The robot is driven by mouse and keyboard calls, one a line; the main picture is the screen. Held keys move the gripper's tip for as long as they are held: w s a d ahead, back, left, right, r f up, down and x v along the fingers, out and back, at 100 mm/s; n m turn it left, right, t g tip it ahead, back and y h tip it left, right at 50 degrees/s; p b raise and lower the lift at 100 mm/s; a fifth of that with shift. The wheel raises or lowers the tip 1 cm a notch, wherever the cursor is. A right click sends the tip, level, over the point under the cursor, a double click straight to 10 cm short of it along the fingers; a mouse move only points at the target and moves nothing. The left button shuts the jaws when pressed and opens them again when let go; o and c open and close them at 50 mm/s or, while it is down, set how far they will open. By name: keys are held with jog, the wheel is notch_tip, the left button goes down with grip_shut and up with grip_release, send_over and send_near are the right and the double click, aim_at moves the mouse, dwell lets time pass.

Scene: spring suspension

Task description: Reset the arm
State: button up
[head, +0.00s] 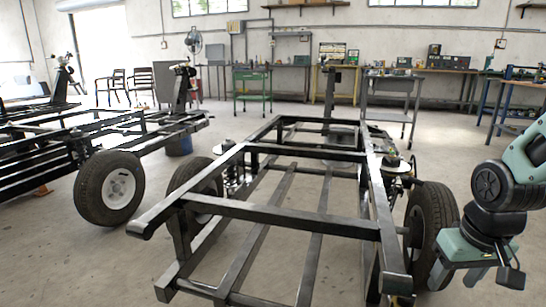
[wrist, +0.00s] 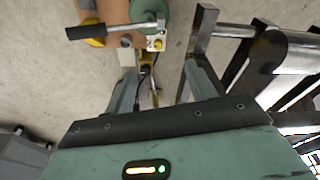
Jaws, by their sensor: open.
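My gripper (head: 458,278) hangs at the right of the head view, pointing down, beside the right tyre of the black frame. It is teal with grey fingers. In the wrist view its two fingers (wrist: 165,88) stand apart, with nothing held between them. My teal and black arm (head: 492,185) reaches in from the right edge. The black metal frame (head: 280,213) stands in the middle of the head view, with a wheel on either side. A coil spring (head: 235,174) stands at its left side.
Another frame with a wheel (head: 110,188) stands at left. Workbenches (head: 393,85) and a green cart (head: 252,84) line the back. The wrist view shows a green cylinder with a black handle (wrist: 88,31), yellow parts below it, and black bars at right. Bare floor lies between the frames.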

jog(key=s+a+r+n+g+p, duration=0.1)
jog(key=s+a+r+n+p, duration=0.3)
jog(key=s+a+r, duration=0.35)
jog(key=s+a+r+n+g+p, duration=0.1)
jog(key=s+a+r+n+p, duration=0.3)
jog(key=s+a, duration=0.55)
notch_tip(320, 180, up, 36)
jog(key=w+a+p, duration=0.1)
jog(key=p, duration=3.5)
jog(key=shift+w+a+f+y, duration=0.15)
jog(key=shift+a+f+y, duration=0.1)
jog(key=shift+a+y, duration=0.05)
